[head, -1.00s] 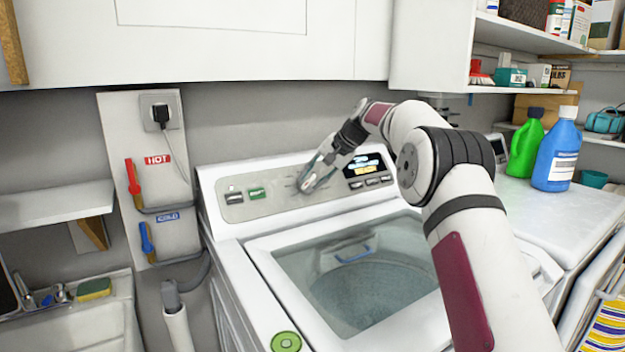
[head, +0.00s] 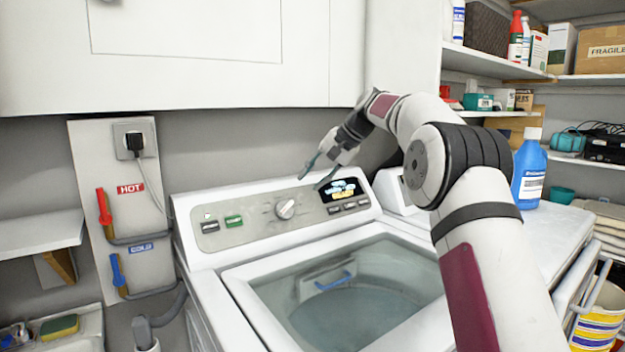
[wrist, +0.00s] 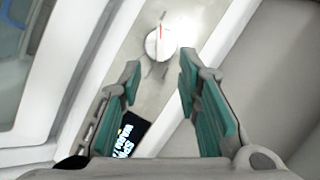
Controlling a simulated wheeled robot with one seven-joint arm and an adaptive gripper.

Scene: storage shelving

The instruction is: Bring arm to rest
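My gripper (head: 318,171) is open and empty in the head view, above and to the right of the washer's dial (head: 286,208). In the wrist view my gripper (wrist: 158,78) shows two teal-padded fingers spread apart. The white dial (wrist: 160,43) lies beyond the fingertips, apart from them. My arm reaches in from the right and bends down to the gripper over the control panel (head: 225,237). The dark display (head: 339,189) is partly behind a finger.
The top-loading washer (head: 206,285) has a clear lid. White cabinets (head: 215,50) hang above. A blue bottle (head: 529,172) stands on the right-hand machine near my arm. Stocked shelves (head: 565,88) are at the right. A sink and wall valves are at the left.

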